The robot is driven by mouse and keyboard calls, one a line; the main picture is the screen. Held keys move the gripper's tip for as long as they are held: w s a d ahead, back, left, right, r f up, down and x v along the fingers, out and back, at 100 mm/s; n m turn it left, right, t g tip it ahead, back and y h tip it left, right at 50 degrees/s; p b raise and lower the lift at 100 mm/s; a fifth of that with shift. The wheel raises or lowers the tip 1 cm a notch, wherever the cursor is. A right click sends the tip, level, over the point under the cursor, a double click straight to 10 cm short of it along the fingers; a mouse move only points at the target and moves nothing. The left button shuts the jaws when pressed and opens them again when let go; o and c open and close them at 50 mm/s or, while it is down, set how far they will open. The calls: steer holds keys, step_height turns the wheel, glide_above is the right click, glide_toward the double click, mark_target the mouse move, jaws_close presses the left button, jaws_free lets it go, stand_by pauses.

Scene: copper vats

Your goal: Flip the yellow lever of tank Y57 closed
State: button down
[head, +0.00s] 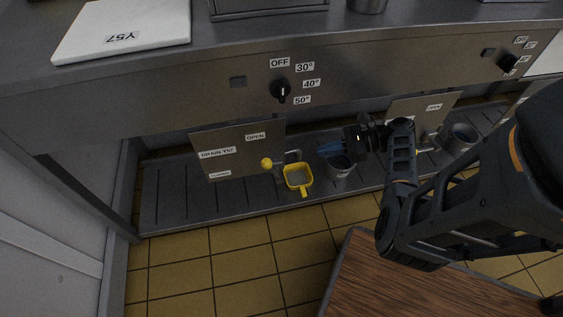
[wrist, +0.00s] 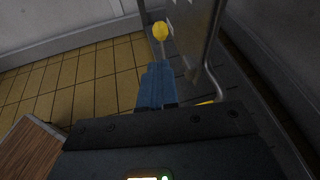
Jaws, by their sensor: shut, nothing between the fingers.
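The yellow ball knob of the lever (head: 266,163) stands in front of the grey panel marked DRAIN Y57 (head: 236,158). The panel reads OPEN at its upper right and CLOSED at its lower left. The lever's exact angle is hard to tell; its short stem runs down to the right of the knob. In the wrist view the yellow knob (wrist: 160,31) shows just beyond the shut blue fingertips (wrist: 155,68), beside the panel's edge.
A yellow square strainer (head: 298,178) and a metal cup (head: 339,166) sit on the low slatted shelf (head: 170,200). A bent pipe (wrist: 210,75) stands right of the fingers in the wrist view. A control knob (head: 281,90) is above. A wooden top (head: 400,285) lies in front.

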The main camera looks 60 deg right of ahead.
steer(key=shift+w+a+f, duration=0.1)
steer(key=b, duration=0.4)
glide_toward(271, 162)
steer(key=f+x, duration=0.1)
steer(key=x, duration=0.4)
steer(key=shift+x, duration=0.8)
steer(key=shift+w+r+p, duration=0.15)
steer(key=shift+r+p, duration=0.15)
